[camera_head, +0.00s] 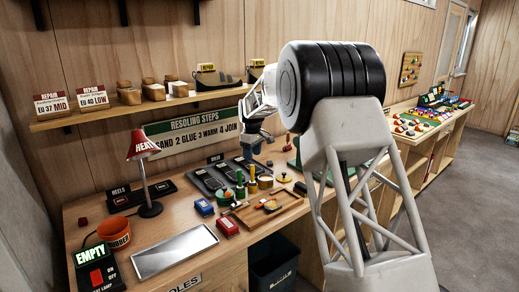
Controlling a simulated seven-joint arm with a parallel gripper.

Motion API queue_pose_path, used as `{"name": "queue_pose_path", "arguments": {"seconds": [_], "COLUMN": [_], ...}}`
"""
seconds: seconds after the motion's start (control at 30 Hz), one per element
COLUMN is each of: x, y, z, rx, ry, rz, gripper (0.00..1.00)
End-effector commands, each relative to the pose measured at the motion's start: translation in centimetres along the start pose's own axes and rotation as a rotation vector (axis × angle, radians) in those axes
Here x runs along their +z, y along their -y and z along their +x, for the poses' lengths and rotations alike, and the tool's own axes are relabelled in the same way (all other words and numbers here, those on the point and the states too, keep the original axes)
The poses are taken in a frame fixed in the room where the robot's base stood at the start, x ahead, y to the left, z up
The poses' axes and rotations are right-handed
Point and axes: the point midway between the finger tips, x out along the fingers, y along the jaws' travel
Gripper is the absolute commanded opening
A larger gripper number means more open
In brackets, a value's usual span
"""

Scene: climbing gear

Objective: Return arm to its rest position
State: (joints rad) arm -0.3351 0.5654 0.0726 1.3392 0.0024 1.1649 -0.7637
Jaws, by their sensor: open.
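My arm rises in the right half of the head view, with a white lattice link and a large black-and-white joint in front. Its far end reaches behind that joint, over the back of the workbench (100,212). My gripper (252,147) shows small and partly hidden there, near the sign on the wall. It is open and I see nothing held in it. It hangs above the bench top, beyond the dark sole tray (207,180).
A red heat lamp (143,146), an orange rubber tub (114,231), a metal plate (175,251) and a wooden tray (250,217) with tools crowd the bench. A shelf (120,108) with shoes runs above. A dark bin (274,268) stands below; open floor (465,200) lies right.

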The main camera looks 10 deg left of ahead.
Motion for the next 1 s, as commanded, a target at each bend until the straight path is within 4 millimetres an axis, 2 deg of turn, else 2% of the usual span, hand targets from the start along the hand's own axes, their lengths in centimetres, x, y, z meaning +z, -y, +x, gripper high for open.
{"name": "queue_pose_path", "arguments": {"seconds": [0.17, 0.37, 0.67, 1.0], "x": [1.0, 3.9, 10.5, 18.1], "y": [0.2, 1.0, 3.3, 6.7], "z": [-1.0, -3.0, -7.1, -10.8], "rx": [0.004, 0.011, 0.027, 0.043], "ry": [-0.004, -0.01, -0.027, -0.046], "rz": [0.016, 0.063, 0.169, 0.292], "gripper": [0.52, 0.52, 0.52, 0.52]}}
